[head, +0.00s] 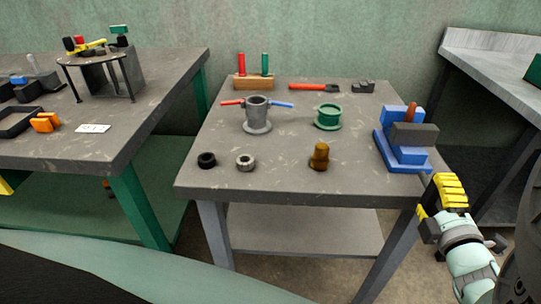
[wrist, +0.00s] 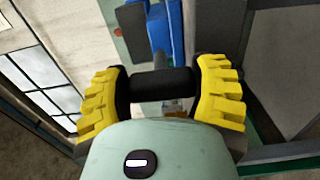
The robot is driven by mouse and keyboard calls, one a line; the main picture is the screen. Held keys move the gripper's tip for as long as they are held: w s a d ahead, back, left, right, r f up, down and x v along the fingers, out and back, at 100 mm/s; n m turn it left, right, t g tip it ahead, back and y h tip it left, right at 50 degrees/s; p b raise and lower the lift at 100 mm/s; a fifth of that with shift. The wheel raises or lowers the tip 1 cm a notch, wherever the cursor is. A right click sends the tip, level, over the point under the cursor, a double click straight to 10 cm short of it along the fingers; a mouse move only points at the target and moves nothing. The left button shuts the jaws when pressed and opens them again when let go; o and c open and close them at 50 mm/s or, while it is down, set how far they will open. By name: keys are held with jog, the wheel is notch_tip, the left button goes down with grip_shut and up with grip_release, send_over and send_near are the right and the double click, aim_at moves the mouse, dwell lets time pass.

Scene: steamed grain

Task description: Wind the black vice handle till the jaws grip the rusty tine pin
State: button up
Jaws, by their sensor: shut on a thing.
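The blue vice (head: 389,151) with a dark grey jaw block (head: 416,135) stands at the right end of the middle table. A rusty orange-brown pin (head: 411,112) stands upright at the vice; I cannot tell whether the jaws touch it. My gripper (head: 438,193) is at the table's front right corner, just in front of the vice. In the wrist view my gripper's yellow fingers (wrist: 160,86) are shut on the black vice handle (wrist: 162,84), which spans between them. Blue vice parts (wrist: 165,30) show beyond it. The handle is mostly hidden in the head view.
On the middle table (head: 285,180) are a brown fitting (head: 319,157), two rings, a grey pot (head: 257,115), a green flanged part (head: 328,117) and a tool rack (head: 254,82). A grey bench (head: 490,50) stands close on the right. The table's front middle is bare.

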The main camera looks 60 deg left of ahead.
jog(key=m+p, duration=0.1)
jog(key=m, duration=0.4)
jog(key=shift+a+f+m, duration=0.1)
jog(key=shift+m, duration=0.2)
jog(key=m+p, duration=0.1)
jog(key=m, duration=0.4)
jog(key=shift+s+f, duration=0.1)
jog(key=shift+s, duration=0.05)
jog(key=m+p, duration=0.1)
jog(key=m, duration=0.3)
jog(key=shift+m, duration=0.4)
jog(key=m, duration=0.5)
jog(key=shift+s+a+p, duration=0.15)
jog(key=shift+p, duration=0.2)
jog(key=m, duration=0.5)
jog(key=shift+s, duration=0.1)
jog(key=m, duration=0.4)
jog(key=shift+a+m, duration=0.1)
jog(key=shift+m, duration=0.2)
jog(key=m, duration=0.4)
jog(key=shift+b, duration=0.3)
jog(key=m, duration=0.4)
jog(key=shift+r+m, duration=0.2)
jog(key=shift+m, duration=0.4)
